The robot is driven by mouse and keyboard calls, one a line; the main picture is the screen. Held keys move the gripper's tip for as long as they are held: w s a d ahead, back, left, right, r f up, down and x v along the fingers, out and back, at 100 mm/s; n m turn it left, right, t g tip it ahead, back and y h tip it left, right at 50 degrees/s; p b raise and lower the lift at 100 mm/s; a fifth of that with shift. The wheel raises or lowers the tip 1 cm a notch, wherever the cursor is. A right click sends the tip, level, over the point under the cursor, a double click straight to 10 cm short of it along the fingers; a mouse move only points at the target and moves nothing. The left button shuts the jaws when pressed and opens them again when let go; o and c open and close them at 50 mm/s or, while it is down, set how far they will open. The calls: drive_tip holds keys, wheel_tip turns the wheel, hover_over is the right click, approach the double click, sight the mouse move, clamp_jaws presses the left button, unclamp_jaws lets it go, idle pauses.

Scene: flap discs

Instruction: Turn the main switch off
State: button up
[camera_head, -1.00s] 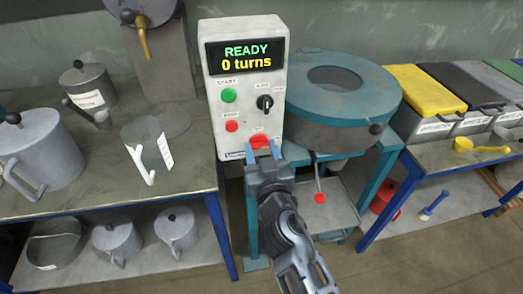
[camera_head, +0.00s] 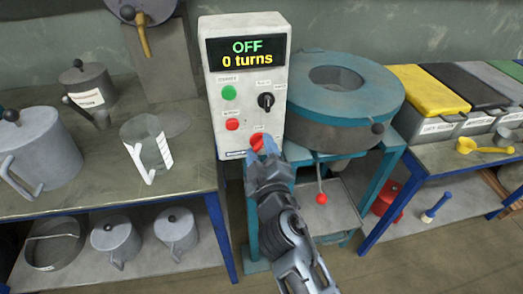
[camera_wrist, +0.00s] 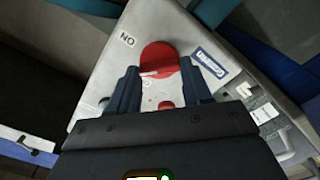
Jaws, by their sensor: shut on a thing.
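The control box (camera_head: 221,100) is a pale upright panel. Its display (camera_head: 245,52) reads "OFF" and "0 turns". The red main switch (camera_head: 257,142) is low on the panel, partly hidden by my gripper (camera_head: 264,146). In the wrist view the switch (camera_wrist: 160,60) is a round red disc with a handle between the fingers, and my gripper (camera_wrist: 160,88) is shut on it. The gripper looks rolled compared with the panel. A green button (camera_head: 229,93), a red button (camera_head: 232,125) and a black rotary knob (camera_head: 266,101) sit above the switch.
A teal round machine (camera_head: 345,95) stands just right of the box, with a red-knobbed lever (camera_head: 321,198) below. A bench (camera_head: 190,165) with metal jugs is at the left. Lidded bins (camera_head: 430,90) stand on a table at the right.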

drive_tip(key=n, duration=0.4)
drive_tip(key=shift+a+f+n, duration=0.1)
drive_tip(key=shift+n, duration=0.2)
drive_tip(key=shift+f+n+p, duration=0.1)
drive_tip(key=shift+n+p, duration=0.25)
drive_tip(key=shift+n, duration=1.45)
drive_tip(key=o, duration=1.1)
drive_tip(key=shift+c, duration=0.2)
drive_tip(key=v, duration=0.8)
